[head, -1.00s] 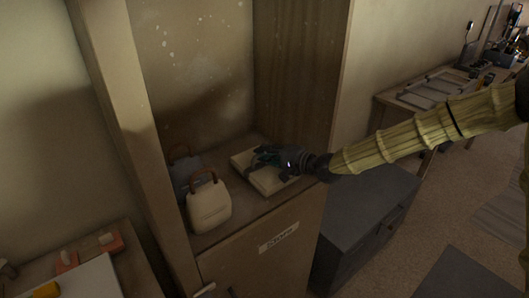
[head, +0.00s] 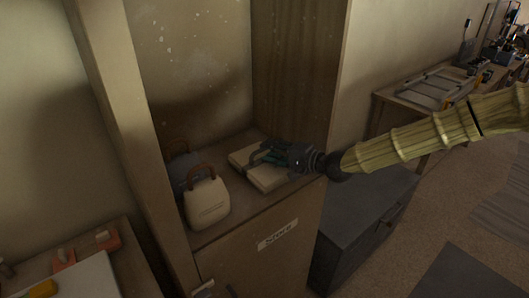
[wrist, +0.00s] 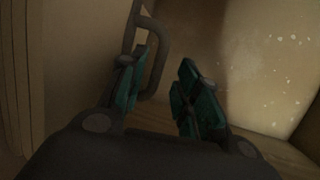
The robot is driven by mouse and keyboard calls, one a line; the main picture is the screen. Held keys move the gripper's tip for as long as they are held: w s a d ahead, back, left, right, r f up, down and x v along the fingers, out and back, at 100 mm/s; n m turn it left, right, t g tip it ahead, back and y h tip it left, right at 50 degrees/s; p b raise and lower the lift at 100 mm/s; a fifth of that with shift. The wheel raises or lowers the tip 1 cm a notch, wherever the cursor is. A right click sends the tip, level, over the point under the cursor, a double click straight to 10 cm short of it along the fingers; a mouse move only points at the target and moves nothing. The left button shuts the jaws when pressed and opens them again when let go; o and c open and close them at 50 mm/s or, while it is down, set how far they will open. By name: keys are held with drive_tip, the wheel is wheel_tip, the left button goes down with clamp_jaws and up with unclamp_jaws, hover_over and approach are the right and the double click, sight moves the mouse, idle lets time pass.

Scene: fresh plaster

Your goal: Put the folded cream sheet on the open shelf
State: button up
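The folded cream sheet (head: 266,179) lies flat on the open shelf (head: 238,212), toward its right side, in the head view. My gripper (head: 265,155) is just above the sheet and reaches in from the right. In the wrist view my gripper (wrist: 160,88) is open, with its two teal-padded fingers apart and nothing between them. I cannot make out the sheet in the wrist view. In the head view the gripper covers part of the sheet's top, and I cannot tell whether they touch.
A cream bag-like object (head: 207,204) with a brown handle and a dark grey one (head: 184,170) stand left of the sheet. The shelf's wooden side wall (head: 290,70) rises behind my gripper. A dark grey cabinet (head: 355,225) stands below right.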

drive_tip(key=b+v, duration=0.2)
drive_tip(key=v, duration=0.6)
drive_tip(key=shift+s+d, duration=0.2)
drive_tip(key=shift+d, duration=0.05)
